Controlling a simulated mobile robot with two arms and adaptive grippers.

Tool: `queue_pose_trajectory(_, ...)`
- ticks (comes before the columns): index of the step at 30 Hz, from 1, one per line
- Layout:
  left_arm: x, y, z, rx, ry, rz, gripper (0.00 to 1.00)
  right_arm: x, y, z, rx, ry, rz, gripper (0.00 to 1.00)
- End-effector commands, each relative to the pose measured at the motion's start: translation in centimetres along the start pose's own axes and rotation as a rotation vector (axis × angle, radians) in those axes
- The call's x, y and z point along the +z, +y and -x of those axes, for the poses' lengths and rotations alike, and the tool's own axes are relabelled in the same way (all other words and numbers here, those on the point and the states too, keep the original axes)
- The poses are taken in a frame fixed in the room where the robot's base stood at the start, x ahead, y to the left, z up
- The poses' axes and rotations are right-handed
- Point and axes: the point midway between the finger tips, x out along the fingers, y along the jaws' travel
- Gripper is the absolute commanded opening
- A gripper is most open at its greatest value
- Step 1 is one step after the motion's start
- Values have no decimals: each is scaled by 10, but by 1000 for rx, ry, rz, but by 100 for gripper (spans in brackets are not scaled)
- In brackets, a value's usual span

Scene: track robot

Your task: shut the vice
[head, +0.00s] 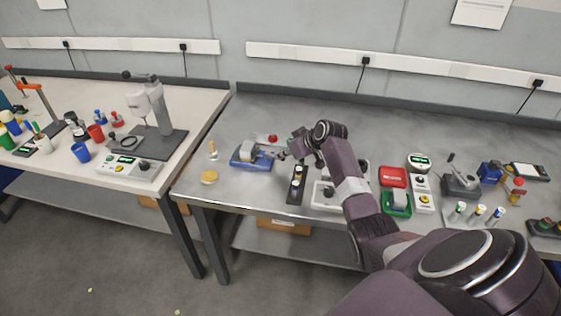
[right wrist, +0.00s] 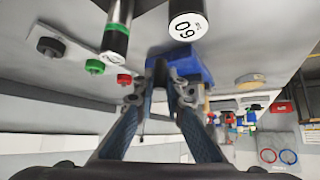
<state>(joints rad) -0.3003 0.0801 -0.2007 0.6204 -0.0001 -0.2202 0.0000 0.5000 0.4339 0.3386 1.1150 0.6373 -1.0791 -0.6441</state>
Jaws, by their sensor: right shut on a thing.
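The vice (head: 243,163) is a small blue bench vice near the left front of the grey bench. A grey block (head: 250,150) sits at its jaws; I cannot tell how wide the jaw gap is. My right gripper (head: 281,156) is at the vice's right side. In the right wrist view the fingertips of my right gripper (right wrist: 167,78) come together just in front of the blue vice body (right wrist: 192,62). The gripper is shut on what looks like the vice handle, mostly hidden between the fingers. My left gripper is not in view.
A black strip with round pieces (head: 297,186) lies just right of the vice. A yellow disc (head: 209,177) lies to its left, and a small red-topped item (head: 272,139) stands behind. Red and green trays (head: 396,208) are farther right. The bench's back middle is clear.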

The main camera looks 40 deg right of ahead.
Motion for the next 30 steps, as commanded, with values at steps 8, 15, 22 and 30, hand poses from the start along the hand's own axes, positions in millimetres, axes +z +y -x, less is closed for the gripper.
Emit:
queue_pose_trajectory(8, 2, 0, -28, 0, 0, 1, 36, 0, 8, -4, -76, 0, 80, 0)
queue_pose_trajectory(15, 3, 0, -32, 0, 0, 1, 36, -2, 9, -3, -100, 0, 103, 0)
queue_pose_trajectory(22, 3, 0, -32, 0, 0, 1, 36, -3, 9, -3, -101, 0, 105, 0)
queue_pose_trajectory(30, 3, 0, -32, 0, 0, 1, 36, -3, 9, -3, -101, 0, 104, 26)
